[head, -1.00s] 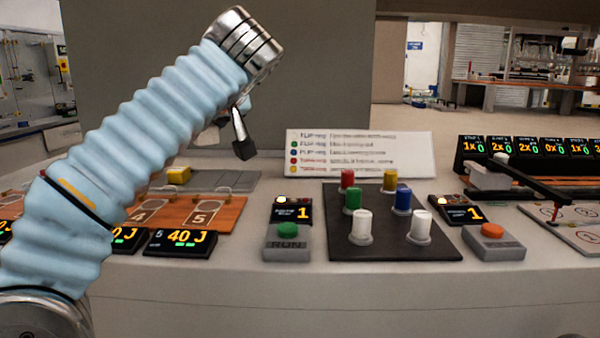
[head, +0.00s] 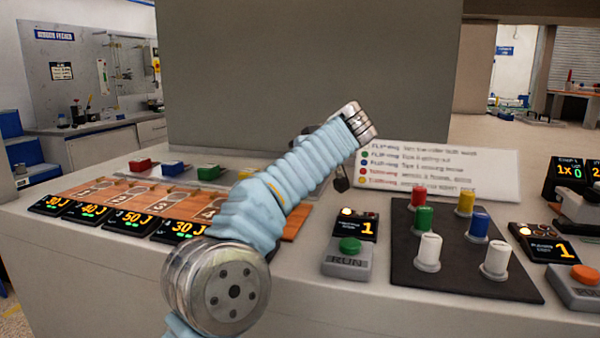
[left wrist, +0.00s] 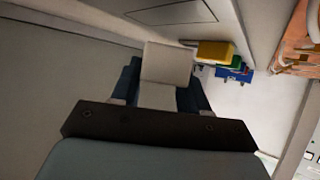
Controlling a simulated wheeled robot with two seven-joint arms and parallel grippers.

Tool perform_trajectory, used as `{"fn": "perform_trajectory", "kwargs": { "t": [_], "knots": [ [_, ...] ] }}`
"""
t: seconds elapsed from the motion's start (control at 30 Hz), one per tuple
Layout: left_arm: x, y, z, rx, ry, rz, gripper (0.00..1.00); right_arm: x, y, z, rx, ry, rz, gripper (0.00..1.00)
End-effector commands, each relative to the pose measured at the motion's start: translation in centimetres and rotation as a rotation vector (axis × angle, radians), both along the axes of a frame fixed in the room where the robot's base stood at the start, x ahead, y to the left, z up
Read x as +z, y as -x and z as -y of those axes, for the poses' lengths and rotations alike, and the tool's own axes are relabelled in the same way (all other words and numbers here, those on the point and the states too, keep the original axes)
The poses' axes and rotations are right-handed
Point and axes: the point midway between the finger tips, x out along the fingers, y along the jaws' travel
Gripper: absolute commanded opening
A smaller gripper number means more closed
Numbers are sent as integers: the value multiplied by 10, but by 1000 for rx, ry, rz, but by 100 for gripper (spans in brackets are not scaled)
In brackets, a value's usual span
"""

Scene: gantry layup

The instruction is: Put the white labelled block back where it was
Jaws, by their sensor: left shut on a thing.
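My left gripper shows in the left wrist view (left wrist: 160,96), shut on a white block (left wrist: 167,64). No label can be read on the face I see. In the head view, my left arm crosses the middle, and only a dark part of the left gripper (head: 341,180) shows below its wrist. The block is hidden there. Red (head: 140,165), blue (head: 173,168) and green (head: 208,172) blocks stand in a row on a grey strip behind the orange slotted board (head: 105,192). A yellow block (left wrist: 214,51) shows beside others in the left wrist view. My right gripper is not in view.
Several energy displays (head: 117,221) line the orange board's front. Right of my arm are a RUN button box (head: 347,257), a black board (head: 455,277) with coloured and white pegs, and a text sign (head: 440,172). A large grey panel (head: 300,75) stands behind.

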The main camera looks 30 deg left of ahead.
Motion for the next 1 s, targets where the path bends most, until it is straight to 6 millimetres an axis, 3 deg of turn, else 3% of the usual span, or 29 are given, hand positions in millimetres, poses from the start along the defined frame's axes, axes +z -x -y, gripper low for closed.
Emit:
{"fn": "perform_trajectory", "kwargs": {
  "t": [0.1,0.2,0.57,0.6,0.7,0.77,1.0],
  "knots": [
    [-23,-1,-1,-1,-1,-3,6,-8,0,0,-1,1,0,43],
    [-32,-2,-1,0,0,-1,6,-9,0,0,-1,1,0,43],
    [-36,-2,0,-1,0,0,6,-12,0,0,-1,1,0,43],
    [-36,-2,0,-1,1,-1,46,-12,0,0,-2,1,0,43],
    [-35,-2,0,-1,1,-1,61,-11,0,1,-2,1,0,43],
    [-35,-2,0,0,0,-1,70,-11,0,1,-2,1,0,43],
    [-35,-2,0,0,0,-1,70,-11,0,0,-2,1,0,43]
  ]
}}
